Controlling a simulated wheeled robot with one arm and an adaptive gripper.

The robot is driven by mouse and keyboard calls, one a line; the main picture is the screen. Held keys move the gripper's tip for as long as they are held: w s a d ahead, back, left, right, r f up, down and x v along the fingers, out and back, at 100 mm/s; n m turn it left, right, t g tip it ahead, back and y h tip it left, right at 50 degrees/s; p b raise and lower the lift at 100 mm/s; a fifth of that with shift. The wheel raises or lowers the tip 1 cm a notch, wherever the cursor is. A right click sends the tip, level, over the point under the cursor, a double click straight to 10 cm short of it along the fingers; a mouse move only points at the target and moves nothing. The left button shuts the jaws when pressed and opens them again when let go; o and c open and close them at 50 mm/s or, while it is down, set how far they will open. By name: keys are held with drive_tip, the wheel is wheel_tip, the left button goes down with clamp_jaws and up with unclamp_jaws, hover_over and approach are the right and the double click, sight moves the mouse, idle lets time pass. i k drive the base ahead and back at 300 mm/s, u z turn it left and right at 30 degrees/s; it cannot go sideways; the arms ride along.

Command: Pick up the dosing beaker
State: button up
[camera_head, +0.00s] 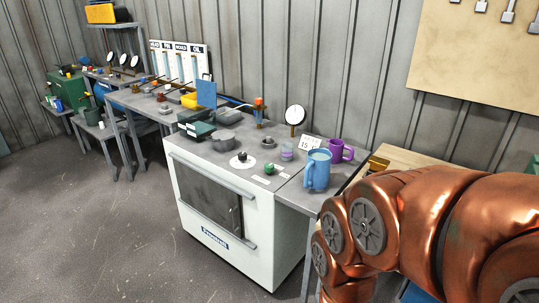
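A small translucent cup with a purple tint (287,152) stands upright on the grey worktop; it looks most like the dosing beaker, but it is too small to be sure. A larger blue jug with a handle (317,171) stands in front of it to the right, near the worktop's right end. A purple mug (336,150) stands behind the blue jug. My copper-coloured arm fills the lower right, apart from these vessels. My gripper is out of view, so its fingers cannot be seen.
The worktop (225,157) sits over a white oven-like cabinet (222,215). A small white number card (310,143), a round gauge (295,115) and a green-topped item (269,168) stand near the cup. A wooden surface (405,157) lies right. Floor at left is clear.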

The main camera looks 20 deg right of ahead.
sight(287, 152)
drive_tip(key=u, duration=0.75)
drive_tip(key=i, duration=0.75)
drive_tip(key=u, duration=0.55)
drive_tip(key=i, duration=0.85)
drive_tip(key=z, duration=1.1)
drive_tip(key=i, duration=1)
drive_tip(key=z, duration=0.25)
